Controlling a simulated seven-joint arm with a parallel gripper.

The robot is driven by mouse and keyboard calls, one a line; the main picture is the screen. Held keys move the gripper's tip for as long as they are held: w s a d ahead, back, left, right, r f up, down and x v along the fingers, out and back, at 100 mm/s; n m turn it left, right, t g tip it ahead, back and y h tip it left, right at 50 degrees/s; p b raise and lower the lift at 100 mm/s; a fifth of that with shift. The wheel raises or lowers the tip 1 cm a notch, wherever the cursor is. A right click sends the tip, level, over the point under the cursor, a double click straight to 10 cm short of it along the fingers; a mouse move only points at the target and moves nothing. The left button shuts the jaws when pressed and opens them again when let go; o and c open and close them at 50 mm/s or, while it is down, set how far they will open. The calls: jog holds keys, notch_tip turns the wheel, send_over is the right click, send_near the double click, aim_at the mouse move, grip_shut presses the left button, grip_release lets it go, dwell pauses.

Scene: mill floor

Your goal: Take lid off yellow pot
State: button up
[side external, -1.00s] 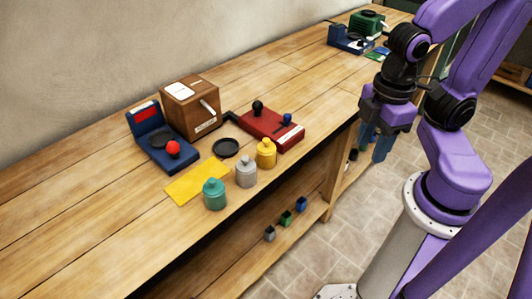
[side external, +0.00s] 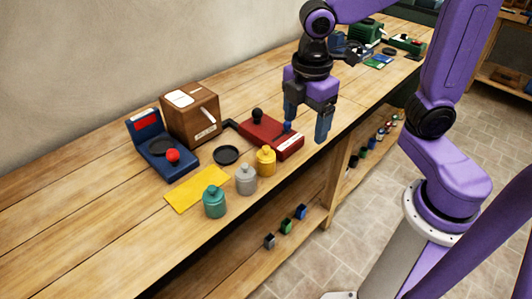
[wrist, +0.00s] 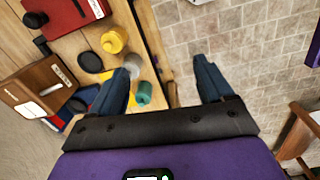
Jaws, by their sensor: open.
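The yellow pot (side external: 265,163) stands upright on the workbench with its knobbed lid on. It is the closest of a row of small pots to the red device, and it also shows in the wrist view (wrist: 113,42). A grey pot (side external: 246,181) and a teal pot (side external: 214,203) stand in the same row to its left. My gripper (side external: 306,130) is open and empty, pointing down, above and to the right of the yellow pot near the bench's front edge. In the wrist view its blue fingers are wide apart, with the yellow pot outside them to the upper left.
Behind the pots are a red device (side external: 268,136) with a black knob, a black dish (side external: 226,154), a wooden box (side external: 190,115) and a blue scale (side external: 162,147). A yellow sheet (side external: 197,189) lies flat beside the pots. Small blocks sit on the shelf below.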

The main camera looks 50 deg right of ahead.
aim_at(265, 148)
jog(key=w+r+n+h, duration=0.1)
jog(key=w+n, duration=0.3)
jog(key=w, duration=0.8)
jog(key=f, duration=0.5)
jog(key=d+f, duration=0.1)
jog(key=f, duration=1)
jog(key=shift+w+d+f, duration=0.15)
jog(key=shift+d+f, duration=0.05)
jog(key=shift+f, duration=0.2)
jog(key=c, duration=1.1)
